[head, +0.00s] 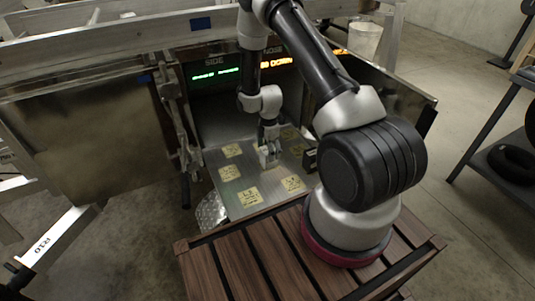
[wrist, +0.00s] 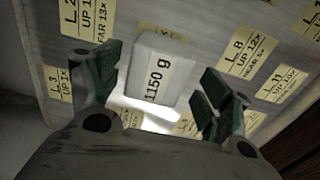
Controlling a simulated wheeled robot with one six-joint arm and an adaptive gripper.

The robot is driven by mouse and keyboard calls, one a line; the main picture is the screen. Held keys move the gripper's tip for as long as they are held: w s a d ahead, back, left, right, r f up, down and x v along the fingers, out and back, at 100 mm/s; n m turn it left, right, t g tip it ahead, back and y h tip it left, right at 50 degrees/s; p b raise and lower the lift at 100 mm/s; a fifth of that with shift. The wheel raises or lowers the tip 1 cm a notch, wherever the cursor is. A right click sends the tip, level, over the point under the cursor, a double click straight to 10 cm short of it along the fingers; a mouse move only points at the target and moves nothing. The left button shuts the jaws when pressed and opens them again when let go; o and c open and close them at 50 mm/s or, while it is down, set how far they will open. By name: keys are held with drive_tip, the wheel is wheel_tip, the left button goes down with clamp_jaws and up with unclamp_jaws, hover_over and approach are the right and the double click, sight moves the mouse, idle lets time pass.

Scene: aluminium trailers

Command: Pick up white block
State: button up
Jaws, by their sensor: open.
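The white block (wrist: 158,68), marked "1150 g", lies on a metal plate (wrist: 205,25) covered with yellow labels. In the wrist view my gripper (wrist: 160,78) is open, with one dark green-padded finger to the left of the block and one to the right. Gaps show between the pads and the block, and nothing is held. In the head view my gripper (head: 268,148) reaches down over the plate (head: 226,193). The block there is small and mostly hidden by the gripper.
Yellow labels (head: 249,196) are spread over the plate. Behind it is an opening with a green lit sign (head: 215,73) and an orange one (head: 276,62). Metal panels (head: 95,135) flank the opening at left and right. A slatted wooden deck (head: 235,265) lies in front.

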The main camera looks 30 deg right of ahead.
drive_tip(key=f, duration=0.6)
drive_tip(key=shift+w+f, duration=0.15)
drive_tip(key=shift+w, duration=0.05)
clamp_jaws()
drive_tip(key=shift+r, duration=0.2)
wheel_tip(320, 180, up, 10)
drive_tip(key=shift+f, duration=0.1)
idle(0.4)
